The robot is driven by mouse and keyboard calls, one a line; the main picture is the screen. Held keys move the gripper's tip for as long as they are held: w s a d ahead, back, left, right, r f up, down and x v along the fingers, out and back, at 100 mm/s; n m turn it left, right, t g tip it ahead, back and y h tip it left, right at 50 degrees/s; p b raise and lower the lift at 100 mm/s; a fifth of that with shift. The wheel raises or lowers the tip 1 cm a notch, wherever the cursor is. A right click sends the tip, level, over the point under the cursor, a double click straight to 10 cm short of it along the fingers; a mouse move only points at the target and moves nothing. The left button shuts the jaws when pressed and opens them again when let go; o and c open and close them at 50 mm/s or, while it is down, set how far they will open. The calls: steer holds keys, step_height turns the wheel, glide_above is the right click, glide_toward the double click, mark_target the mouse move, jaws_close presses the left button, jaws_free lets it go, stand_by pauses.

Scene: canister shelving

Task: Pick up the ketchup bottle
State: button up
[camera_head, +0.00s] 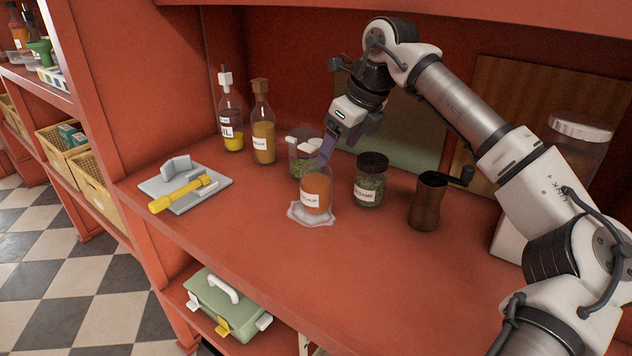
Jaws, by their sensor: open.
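The ketchup bottle (316,188) stands upright on the red shelf (270,250), orange-red inside, with a white label partly reading "CHUP". A pale, irregular flat patch lies around its base. My gripper (338,147) is open, just above and behind the bottle, with its fingers pointing down. One purple finger overlaps the bottle's top in this view, so I cannot tell whether they touch. The bottle's neck is hard to make out.
A jar with white lids (301,158) stands close behind the bottle. A dark-lidded jar (369,185) and a brown grinder (428,202) are to its right. Oil (231,125) and vinegar (263,138) bottles stand back left; a grey slicer (187,183) lies left. The front shelf is clear.

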mark_target(312, 143)
steer(key=w+a+p, duration=0.1)
steer(key=w+a, duration=0.1)
steer(key=w+a+p, duration=0.1)
steer(key=w+a, duration=0.1)
steer(key=a, duration=0.1)
steer(key=shift+w+r, duration=0.1)
steer(key=shift+p+x, duration=0.4)
steer(key=shift+x, duration=0.75)
steer(key=shift+d+f, duration=0.1)
steer(key=shift+f, duration=0.4)
steer(key=shift+c, duration=0.3)
jaws_close()
steer(key=shift+r, duration=0.1)
